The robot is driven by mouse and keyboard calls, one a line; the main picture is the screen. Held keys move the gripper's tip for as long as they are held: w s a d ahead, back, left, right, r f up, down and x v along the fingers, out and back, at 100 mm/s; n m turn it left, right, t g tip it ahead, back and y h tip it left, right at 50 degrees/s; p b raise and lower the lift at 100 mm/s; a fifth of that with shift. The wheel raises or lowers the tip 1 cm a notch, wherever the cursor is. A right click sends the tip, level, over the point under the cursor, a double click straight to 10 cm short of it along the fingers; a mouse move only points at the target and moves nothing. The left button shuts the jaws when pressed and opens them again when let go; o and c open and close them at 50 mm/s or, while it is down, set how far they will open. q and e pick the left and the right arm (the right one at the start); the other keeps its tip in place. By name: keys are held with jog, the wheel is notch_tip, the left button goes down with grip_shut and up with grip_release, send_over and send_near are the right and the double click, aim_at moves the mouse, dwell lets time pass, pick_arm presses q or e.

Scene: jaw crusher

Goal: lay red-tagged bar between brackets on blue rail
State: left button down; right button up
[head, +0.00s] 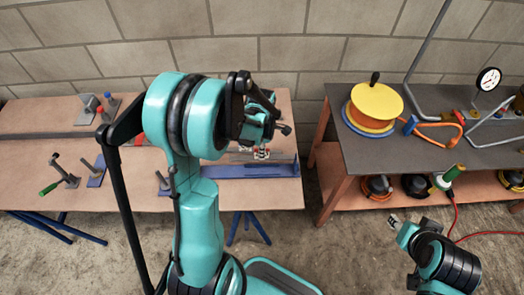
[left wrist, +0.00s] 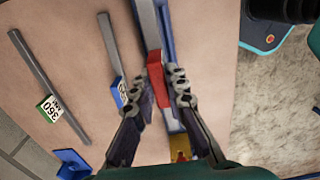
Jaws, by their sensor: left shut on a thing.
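My left gripper (head: 262,153) is low over the near right part of the left table. In the left wrist view its fingers (left wrist: 166,78) are shut on the grey bar (left wrist: 148,25) by its red tag (left wrist: 154,62). The bar runs nearly parallel to the blue rail (left wrist: 168,35), close beside or over it; I cannot tell whether they touch. The rail (head: 245,171) also shows in the head view, partly behind my arm. The brackets are not clearly seen. My right gripper (head: 396,221) is over the floor, far from the rail; its jaw opening is unclear.
Tools on blue plates (head: 96,170) stand on the left table. A yellow spool (head: 376,102) and a gauge (head: 488,79) are at the right bench.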

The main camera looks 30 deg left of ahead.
pick_arm(q)
jog(key=shift+f+b, duration=2.55)
jog(key=shift+f, duration=0.4)
jog(key=shift+f+b, duration=1.25)
jog(key=shift+b, duration=0.1)
jog(key=c, duration=1.5)
grip_release()
jog(key=shift+o, duration=0.2)
jog(key=shift+r, duration=0.15)
notch_tip(320, 180, up, 12)
jog(key=shift+f, duration=0.1)
